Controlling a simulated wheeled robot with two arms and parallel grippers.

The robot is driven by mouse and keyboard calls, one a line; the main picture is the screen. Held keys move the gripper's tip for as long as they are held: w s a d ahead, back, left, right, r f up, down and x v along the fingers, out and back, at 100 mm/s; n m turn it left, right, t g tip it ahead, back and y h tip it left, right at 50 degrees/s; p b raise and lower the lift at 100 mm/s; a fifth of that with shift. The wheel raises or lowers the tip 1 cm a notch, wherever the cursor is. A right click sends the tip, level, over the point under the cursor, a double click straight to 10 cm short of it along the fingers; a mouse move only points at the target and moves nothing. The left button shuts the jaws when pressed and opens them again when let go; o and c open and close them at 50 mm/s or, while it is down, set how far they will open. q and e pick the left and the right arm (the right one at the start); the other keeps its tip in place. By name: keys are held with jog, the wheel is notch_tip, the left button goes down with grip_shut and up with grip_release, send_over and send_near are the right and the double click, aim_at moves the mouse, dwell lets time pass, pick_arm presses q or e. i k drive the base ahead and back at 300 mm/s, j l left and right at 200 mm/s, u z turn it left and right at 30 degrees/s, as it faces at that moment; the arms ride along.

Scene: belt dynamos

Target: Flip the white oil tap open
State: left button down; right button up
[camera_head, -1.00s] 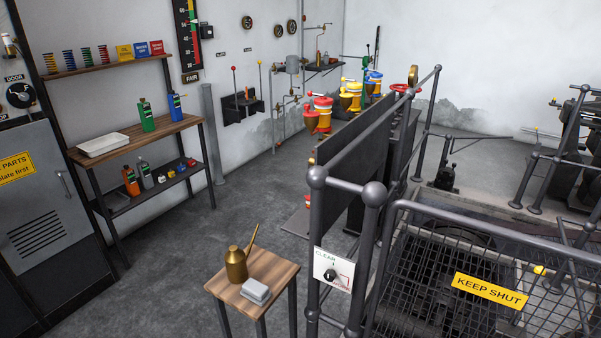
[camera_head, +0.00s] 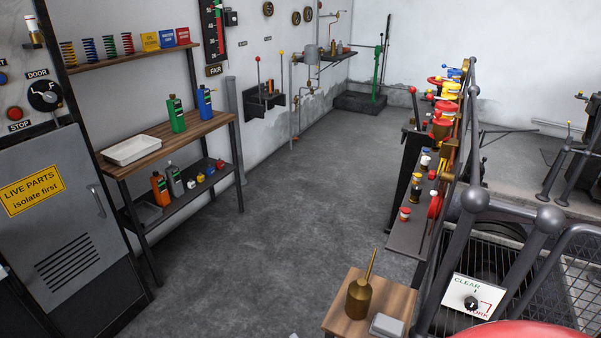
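A small fitting with a white top (camera_head: 425,161) stands on the narrow dark shelf (camera_head: 408,238) along the right-hand machine panel. It may be the white oil tap, but it is too small to tell its shape or whether it is open. Nearby on the same panel are a red-topped fitting (camera_head: 405,213) and several red and yellow cups (camera_head: 441,128). Neither of my grippers shows in this view.
A wooden stand (camera_head: 345,318) with a brass oil can (camera_head: 359,298) and a grey box (camera_head: 387,325) is in front. Railings (camera_head: 474,200) and a mesh guard (camera_head: 585,275) fill the right. A red curved surface (camera_head: 520,330) is at the bottom. The middle floor is clear.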

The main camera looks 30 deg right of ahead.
aim_at(433, 193)
jog(key=i+j+u, duration=0.25)
jog(key=i, duration=0.2)
jog(key=i+j+u, duration=0.2)
jog(key=i, duration=0.25)
jog(key=i+z, duration=0.45)
jog(key=i+j+z, duration=0.1)
jog(key=i+z, duration=0.5)
jog(key=z, duration=0.35)
jog(key=i+z, duration=0.2)
jog(key=z, duration=0.3)
jog(key=i+j+z, duration=0.1)
jog(key=z, duration=0.35)
jog(key=i+j+z, duration=0.15)
jog(key=z, duration=0.35)
jog(key=i+j+z, duration=0.1)
jog(key=z, duration=0.4)
jog(key=i+j+z, duration=0.2)
jog(key=j+z, duration=0.15)
jog(key=z, duration=0.15)
jog(key=i+j+z, duration=0.1)
jog(key=j+z, duration=0.7)
jog(key=z, duration=0.15)
jog(key=j+z, duration=0.6)
jog(key=j, duration=0.15)
